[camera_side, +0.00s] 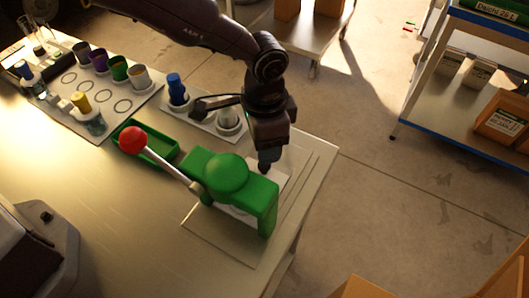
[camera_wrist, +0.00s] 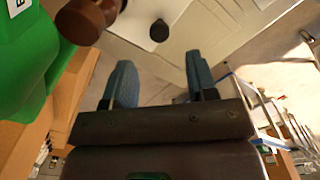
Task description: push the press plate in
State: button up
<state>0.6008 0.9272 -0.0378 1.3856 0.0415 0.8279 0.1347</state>
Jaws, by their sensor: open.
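The green press (camera_side: 228,180) stands near the table's right corner, its lever ending in a red ball (camera_side: 132,140) raised to the left. A white press plate (camera_side: 292,172) sticks out on the far side of the press, partly hidden by my gripper (camera_side: 268,160). In the wrist view the plate (camera_wrist: 136,24) carries a dark round knob (camera_wrist: 159,31). My open gripper (camera_wrist: 160,78) has its two blue fingers apart, with the knob ahead of the gap between them. Nothing shows between the fingers. I cannot tell whether they touch the plate.
A green tray (camera_side: 160,150) lies left of the press. A white holder (camera_side: 205,122) with a blue-topped vial stands behind it. A board (camera_side: 120,98) with several coloured vials lies farther left. The table's right edge is close to the press, with open floor beyond.

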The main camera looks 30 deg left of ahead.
notch_tip(320, 180, up, 7)
jog(key=shift+f, duration=0.2)
jog(key=shift+w+a+f, duration=0.1)
jog(key=shift+a+f, duration=0.05)
jog(key=c, duration=0.5)
jog(key=w+a, duration=0.1)
jog(key=w+a+f+m+g+h, duration=0.1)
jog(key=w+a+f+g+h, duration=0.1)
jog(key=a, duration=0.1)
jog(key=shift+w+f+m, duration=0.1)
jog(key=shift+w+m, duration=0.15)
jog(key=shift+m, duration=0.15)
grip_shut()
jog(key=w+a+f+m+h, duration=0.1)
jog(key=w+a+m+h, duration=0.2)
jog(key=w+a+h, duration=0.15)
jog(key=shift+g, duration=0.4)
jog(key=x, duration=1)
jog(key=shift+s+f, duration=0.15)
jog(key=shift+s+d+f, duration=0.1)
jog(key=shift+s+d, duration=0.1)
jog(key=shift+s, duration=0.3)
jog(key=shift+s+d, duration=0.25)
jog(key=shift+s, duration=0.25)
jog(key=shift+s+d+f, duration=0.1)
jog(key=shift+s+d, duration=0.15)
jog(key=shift+s, duration=0.35)
